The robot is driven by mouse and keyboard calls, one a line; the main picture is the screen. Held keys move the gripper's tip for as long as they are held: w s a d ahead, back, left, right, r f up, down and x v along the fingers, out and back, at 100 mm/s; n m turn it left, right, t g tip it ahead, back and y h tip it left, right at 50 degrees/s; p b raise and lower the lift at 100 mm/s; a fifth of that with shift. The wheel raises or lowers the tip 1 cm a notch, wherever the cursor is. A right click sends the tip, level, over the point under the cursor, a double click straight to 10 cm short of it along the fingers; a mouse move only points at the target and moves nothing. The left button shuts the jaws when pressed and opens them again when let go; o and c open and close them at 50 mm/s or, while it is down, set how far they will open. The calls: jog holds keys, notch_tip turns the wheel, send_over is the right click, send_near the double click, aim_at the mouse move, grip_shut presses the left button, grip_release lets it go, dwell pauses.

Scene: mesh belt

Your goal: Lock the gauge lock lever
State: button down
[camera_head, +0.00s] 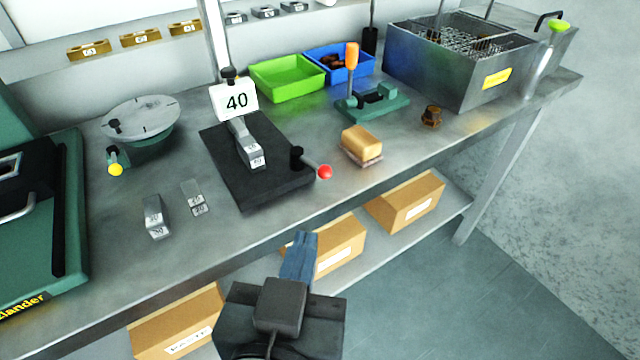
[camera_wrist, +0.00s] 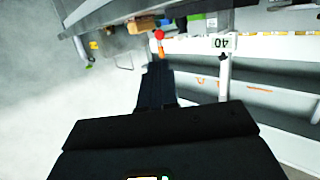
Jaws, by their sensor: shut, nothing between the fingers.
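The gauge (camera_head: 262,165) is a dark flat base with a grey metal block on it and a white sign reading 40 (camera_head: 236,101). The lock lever (camera_head: 325,172) has a red ball end and sticks out to the right from a black pivot at the base's right side. My gripper (camera_head: 304,238) is shut and empty, in front of the bench edge and apart from the lever, lower in the picture. In the wrist view my shut fingers (camera_wrist: 156,68) point toward the bench; the red ball (camera_wrist: 158,35) shows just beyond their tips, and the 40 sign appears upside down.
A yellow-brown block (camera_head: 360,142) lies right of the lever, with a green fixture (camera_head: 374,104) behind it. Loose metal blocks (camera_head: 155,215) and a round plate (camera_head: 140,118) stand left of the gauge. Cardboard boxes (camera_head: 405,202) sit on the lower shelf.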

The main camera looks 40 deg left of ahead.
aim_at(329, 172)
jog(key=p+x, duration=0.1)
jog(key=x, duration=1)
jog(key=shift+w+a, duration=0.15)
jog(key=shift+w, duration=0.2)
jog(key=shift+w+p, duration=0.15)
jog(key=shift+p, duration=0.5)
jog(key=shift+w+d+r+n+g+y+p, duration=0.15)
jog(key=shift+w+d+n+g+y+p, duration=0.3)
jog(key=shift+n+y+p, duration=0.45)
jog(key=shift+w+d+n+g+y+p, duration=0.1)
jog(key=shift+w+n+g+y+p, duration=0.3)
jog(key=shift+w+p, duration=0.5)
jog(key=shift+w+d+n+g+y+p, duration=0.1)
jog(key=shift+w+n+g+y+p, duration=0.35)
jog(key=shift+p, duration=0.65)
jog(key=shift+w+a+f, duration=0.1)
jog(key=shift+w+f, duration=0.1)
jog(key=shift+w, duration=1.25)
jog(key=shift+w+a+b, duration=0.25)
jog(key=shift+w+b, duration=0.15)
jog(key=shift+w, duration=0.35)
jog(key=shift+w+a+n+g+y, duration=0.25)
jog(key=shift+n+g+y, duration=0.15)
jog(key=shift+y, duration=0.15)
jog(key=shift+d, duration=0.1)
